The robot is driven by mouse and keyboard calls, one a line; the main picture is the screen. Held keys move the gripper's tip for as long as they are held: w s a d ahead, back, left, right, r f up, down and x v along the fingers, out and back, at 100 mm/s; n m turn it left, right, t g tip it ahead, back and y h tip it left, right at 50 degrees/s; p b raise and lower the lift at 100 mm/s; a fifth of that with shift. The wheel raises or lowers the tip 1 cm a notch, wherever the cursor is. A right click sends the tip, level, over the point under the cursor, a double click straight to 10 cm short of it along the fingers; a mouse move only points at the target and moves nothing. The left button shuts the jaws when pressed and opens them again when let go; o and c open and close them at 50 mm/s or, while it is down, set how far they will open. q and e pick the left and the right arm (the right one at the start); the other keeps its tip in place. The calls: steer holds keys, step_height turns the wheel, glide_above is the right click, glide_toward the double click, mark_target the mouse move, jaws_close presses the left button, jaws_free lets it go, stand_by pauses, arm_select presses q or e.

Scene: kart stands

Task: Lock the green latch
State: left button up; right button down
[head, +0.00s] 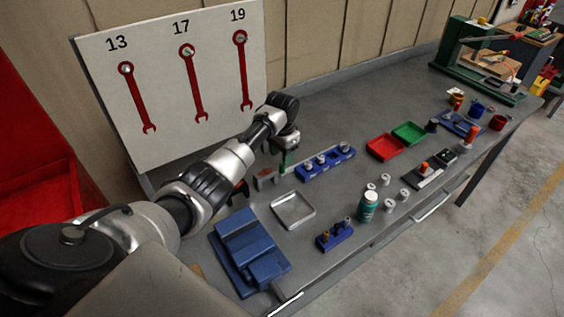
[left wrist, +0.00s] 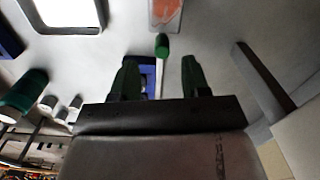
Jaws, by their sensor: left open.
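The green latch shows in the left wrist view as a pale lever with a green knob (left wrist: 162,46), beside a red-orange patch on a pale plate. In the head view a grey plate with a red mark (head: 266,181) lies below my left gripper (head: 284,148). My left gripper is open; in the left wrist view its two dark green fingers (left wrist: 158,78) stand apart, one on each side of the lever. I cannot tell whether they touch it. The lever's lower end is hidden by the gripper body. My right gripper is not in view.
A blue block with several metal knobs (head: 325,163) stands right beside the plate. A silver square tray (head: 293,209), a blue stepped block (head: 248,249) and a green bottle (head: 367,207) are nearer the bench front. A white tool board (head: 170,90) rises behind my arm.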

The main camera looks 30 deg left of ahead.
arm_select(q)
step_height(320, 180, down, 5)
steer(key=shift+w+a+r, duration=0.1)
steer(key=shift+w+r, duration=0.05)
steer(key=shift+r, duration=0.05)
steer(key=shift+c, duration=0.3)
jaws_close()
